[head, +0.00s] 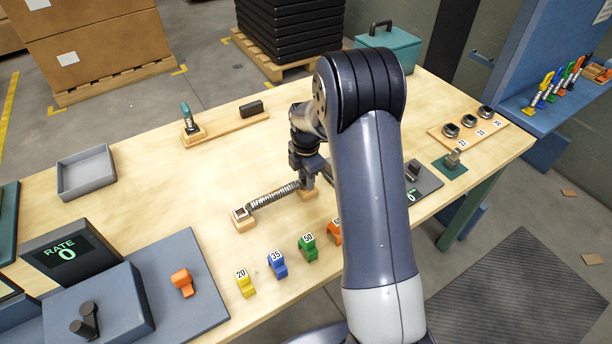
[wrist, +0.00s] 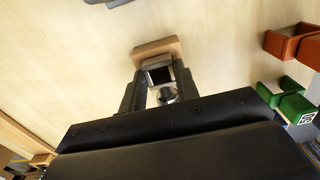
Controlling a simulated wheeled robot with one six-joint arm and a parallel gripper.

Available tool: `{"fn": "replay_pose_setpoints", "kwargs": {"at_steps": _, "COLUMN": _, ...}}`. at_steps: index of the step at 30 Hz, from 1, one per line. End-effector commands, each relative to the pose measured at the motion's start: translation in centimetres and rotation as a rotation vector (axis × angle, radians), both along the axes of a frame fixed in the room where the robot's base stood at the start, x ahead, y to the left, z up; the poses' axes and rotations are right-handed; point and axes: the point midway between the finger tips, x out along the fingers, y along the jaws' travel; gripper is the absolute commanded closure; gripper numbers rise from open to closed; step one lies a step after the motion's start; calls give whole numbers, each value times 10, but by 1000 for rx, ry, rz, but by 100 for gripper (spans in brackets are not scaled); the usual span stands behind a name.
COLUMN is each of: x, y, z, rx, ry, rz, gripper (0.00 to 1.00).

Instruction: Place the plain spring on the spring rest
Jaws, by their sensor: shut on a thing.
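The plain spring (head: 272,196) is a grey metal coil lying lengthwise across the middle of the table. Its left end is at a small wooden block (head: 246,225); its right end is at my gripper. A second wooden block (head: 309,195) stands just below my gripper; the two blocks look like the spring rest. My gripper (head: 307,181) points down and is shut on the spring's right end. In the wrist view, a metal piece shows between the fingers (wrist: 161,92), with a wooden block (wrist: 157,46) just beyond. I cannot tell whether the spring touches both blocks.
Numbered coloured clips (head: 277,265) stand along the near side. A grey tray (head: 85,174) is at the left, and a wooden board (head: 225,123) with a green-handled item is behind. A rate display (head: 68,249) is at the near left. The table between is clear.

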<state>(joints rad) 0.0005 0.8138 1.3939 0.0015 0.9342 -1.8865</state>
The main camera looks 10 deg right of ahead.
Motion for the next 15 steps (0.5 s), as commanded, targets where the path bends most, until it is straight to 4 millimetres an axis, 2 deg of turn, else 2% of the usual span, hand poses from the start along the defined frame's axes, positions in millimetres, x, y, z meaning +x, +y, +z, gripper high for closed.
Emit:
{"fn": "replay_pose_setpoints", "kwargs": {"at_steps": 3, "x": 0, "y": 0, "z": -2, "rx": 0, "ry": -1, "rz": 0, "gripper": 98}}
{"fn": "replay_pose_setpoints", "kwargs": {"at_steps": 4, "x": 0, "y": 0, "z": -1, "rx": 0, "ry": 0, "rz": 0, "gripper": 68}}
{"fn": "replay_pose_setpoints", "kwargs": {"at_steps": 11, "x": 0, "y": 0, "z": -1, "rx": 0, "ry": 0, "rz": 0, "gripper": 50}}
{"fn": "replay_pose_setpoints", "kwargs": {"at_steps": 15, "x": 0, "y": 0, "z": -1, "rx": 0, "ry": 0, "rz": 0, "gripper": 48}}
